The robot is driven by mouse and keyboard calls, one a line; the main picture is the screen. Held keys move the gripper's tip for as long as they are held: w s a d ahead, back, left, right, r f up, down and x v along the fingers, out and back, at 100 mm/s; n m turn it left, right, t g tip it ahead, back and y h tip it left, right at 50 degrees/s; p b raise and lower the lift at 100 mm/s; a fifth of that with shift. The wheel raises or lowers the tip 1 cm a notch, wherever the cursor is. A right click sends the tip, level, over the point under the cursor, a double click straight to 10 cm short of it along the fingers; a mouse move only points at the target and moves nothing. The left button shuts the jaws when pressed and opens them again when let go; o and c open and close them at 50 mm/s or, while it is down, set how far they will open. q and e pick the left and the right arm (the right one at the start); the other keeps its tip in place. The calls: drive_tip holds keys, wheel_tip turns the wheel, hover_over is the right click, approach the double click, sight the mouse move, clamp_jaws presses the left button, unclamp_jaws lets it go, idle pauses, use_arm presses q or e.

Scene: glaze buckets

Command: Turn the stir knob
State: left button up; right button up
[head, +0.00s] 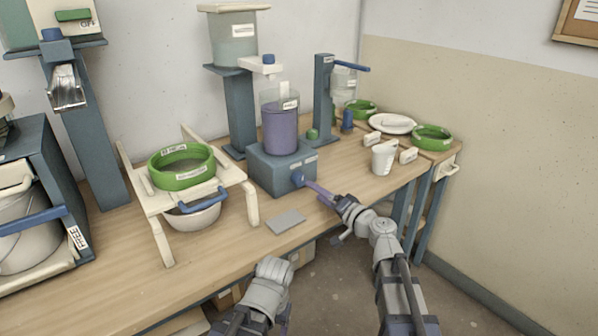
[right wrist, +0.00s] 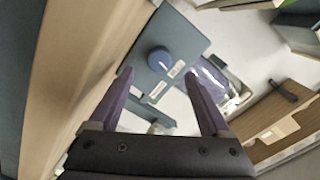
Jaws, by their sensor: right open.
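The stir knob (head: 297,178) is a round blue dial with a light pointer mark on the front face of the blue-grey stirrer base (head: 268,174). In the right wrist view the knob (right wrist: 160,60) shows beyond and between the fingertips, with small labels beside it. A clear vessel of purple glaze (head: 281,128) stands on the base. My right gripper (head: 312,188) is open and points at the knob from the front right; its purple fingers (right wrist: 158,76) appear apart from the knob and hold nothing. A left arm link shows at the bottom; its gripper is not visible.
A grey plate (head: 286,222) lies on the wooden bench in front of the base. A cream stand (head: 251,200) with a green sieve (head: 182,167) is to the left. A white cup (head: 383,159) and a green bowl (head: 432,137) are to the right.

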sight(302, 181)
drive_tip(key=r+n+p, duration=0.1)
drive_tip(key=n+p, duration=0.1)
drive_tip(key=n, duration=0.1)
drive_tip(key=r+n+g+h+p, duration=0.1)
drive_tip(key=n+p, duration=0.2)
drive_tip(key=r+n+g+p, duration=0.1)
drive_tip(key=n+p, duration=0.1)
drive_tip(key=n, duration=0.1)
drive_tip(key=shift+w+a+r+h+p, duration=0.25)
drive_tip(key=shift+w+r+h+p, duration=0.05)
drive_tip(key=shift+h, duration=0.1)
drive_tip(key=shift+n+g+p, duration=0.35)
drive_tip(key=shift+n+g, duration=0.05)
drive_tip(key=shift+n, duration=0.3)
drive_tip(key=shift+d+f+n+h, duration=0.15)
drive_tip(key=shift+n+h, duration=0.25)
drive_tip(key=shift+n, duration=0.1)
use_arm(q)
wheel_tip(302, 181, up, 10)
drive_tip(key=shift+r, duration=0.2)
use_arm(e)
drive_tip(key=shift+f, duration=0.1)
drive_tip(key=shift+w, duration=0.1)
